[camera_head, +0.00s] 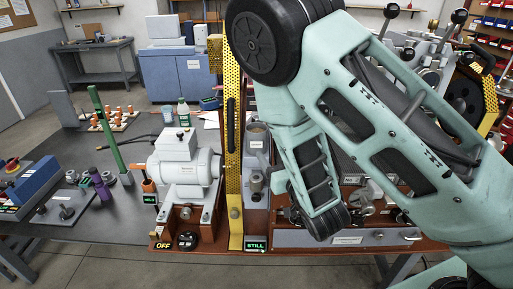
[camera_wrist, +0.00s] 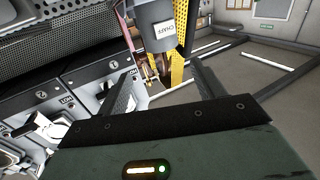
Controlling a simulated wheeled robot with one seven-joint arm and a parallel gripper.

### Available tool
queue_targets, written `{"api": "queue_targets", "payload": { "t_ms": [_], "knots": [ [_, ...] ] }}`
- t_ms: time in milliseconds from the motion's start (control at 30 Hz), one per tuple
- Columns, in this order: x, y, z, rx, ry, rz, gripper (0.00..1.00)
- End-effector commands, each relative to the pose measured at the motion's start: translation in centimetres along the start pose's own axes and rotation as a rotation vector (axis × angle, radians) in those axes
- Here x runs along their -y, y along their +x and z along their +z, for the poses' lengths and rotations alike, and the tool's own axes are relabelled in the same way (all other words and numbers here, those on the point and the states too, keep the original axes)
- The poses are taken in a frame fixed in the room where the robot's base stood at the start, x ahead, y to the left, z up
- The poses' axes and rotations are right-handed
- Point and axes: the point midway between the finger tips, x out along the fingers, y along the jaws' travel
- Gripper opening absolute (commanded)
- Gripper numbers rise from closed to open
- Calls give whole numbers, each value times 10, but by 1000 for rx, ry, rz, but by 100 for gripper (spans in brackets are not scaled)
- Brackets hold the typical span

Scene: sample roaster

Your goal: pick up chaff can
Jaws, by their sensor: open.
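The chaff can is a grey cylinder with a white CHAFF label (camera_wrist: 161,30), at the top middle of the wrist view. It is cut off by the top edge there. In the head view a grey can with a pale label (camera_head: 257,143), which looks like the same one, stands just right of the yellow perforated guard. My gripper (camera_wrist: 162,70) is open and empty, its two fingers spread. The can appears beyond the fingertips, in line with the gap between them, and apart from them.
A yellow perforated guard (camera_head: 233,150) stands close to the can's left. A white motor housing (camera_head: 187,165) is further left on the bench. Machine panels with knobs (camera_wrist: 95,85) fill the wrist view's left side. Open floor (camera_wrist: 235,65) shows at its right.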

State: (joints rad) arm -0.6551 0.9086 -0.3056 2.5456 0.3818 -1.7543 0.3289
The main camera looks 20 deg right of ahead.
Motion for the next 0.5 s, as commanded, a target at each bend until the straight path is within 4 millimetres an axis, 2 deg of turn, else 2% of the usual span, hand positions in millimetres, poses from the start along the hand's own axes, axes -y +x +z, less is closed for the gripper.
{"api": "queue_targets", "payload": {
  "t_ms": [33,300,500],
  "knots": [
    [0,2,6,-4,4,-1,68],
    [0,11,6,-1,3,-1,68],
    [0,34,5,-1,3,-1,68]
  ]
}}
